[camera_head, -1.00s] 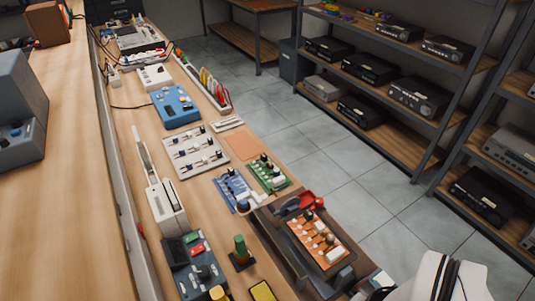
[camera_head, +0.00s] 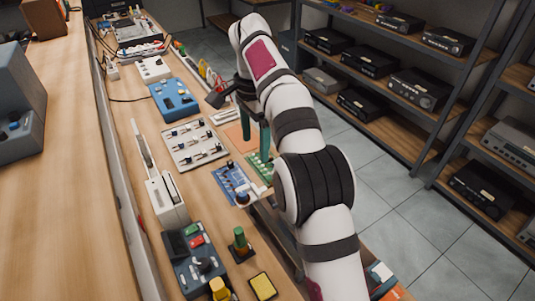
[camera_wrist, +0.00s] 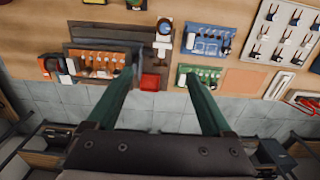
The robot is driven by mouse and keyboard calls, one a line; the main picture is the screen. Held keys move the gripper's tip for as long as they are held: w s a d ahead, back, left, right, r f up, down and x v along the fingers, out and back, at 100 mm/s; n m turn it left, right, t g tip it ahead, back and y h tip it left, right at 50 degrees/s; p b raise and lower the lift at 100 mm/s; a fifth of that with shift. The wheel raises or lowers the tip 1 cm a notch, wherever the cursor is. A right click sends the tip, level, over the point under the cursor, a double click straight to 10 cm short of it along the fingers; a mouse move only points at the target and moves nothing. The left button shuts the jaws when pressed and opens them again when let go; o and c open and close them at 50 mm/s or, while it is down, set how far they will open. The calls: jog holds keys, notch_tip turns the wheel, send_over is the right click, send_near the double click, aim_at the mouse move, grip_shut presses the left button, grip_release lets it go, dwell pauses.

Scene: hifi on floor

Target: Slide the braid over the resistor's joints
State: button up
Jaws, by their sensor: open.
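My gripper (camera_head: 255,146) hangs over the bench's right edge with its two green fingers apart and empty. The fingers (camera_wrist: 159,80) also show spread in the wrist view. The orange board (camera_wrist: 100,63) with several small parts sits in a dark holder beyond the left finger; my arm hides it in the head view. A small round blue-topped piece (camera_wrist: 165,27) stands on a stand between the holder and the boards. I cannot tell which piece is the braid or which is the resistor; they are too small.
A green board (camera_wrist: 203,75) lies by the right fingertip, with a blue board (camera_wrist: 208,40) behind it. A red dish (camera_wrist: 151,82) is between the fingers in the wrist view. A white component panel (camera_head: 194,144) and a blue box (camera_head: 175,99) lie farther along. Shelves (camera_head: 405,75) stand right.

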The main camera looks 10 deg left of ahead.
aim_at(256, 188)
jog(key=f, duration=1.6)
jog(key=shift+w+a, duration=0.1)
jog(key=shift+a, duration=0.15)
jog(key=shift+c, duration=0.3)
grip_shut()
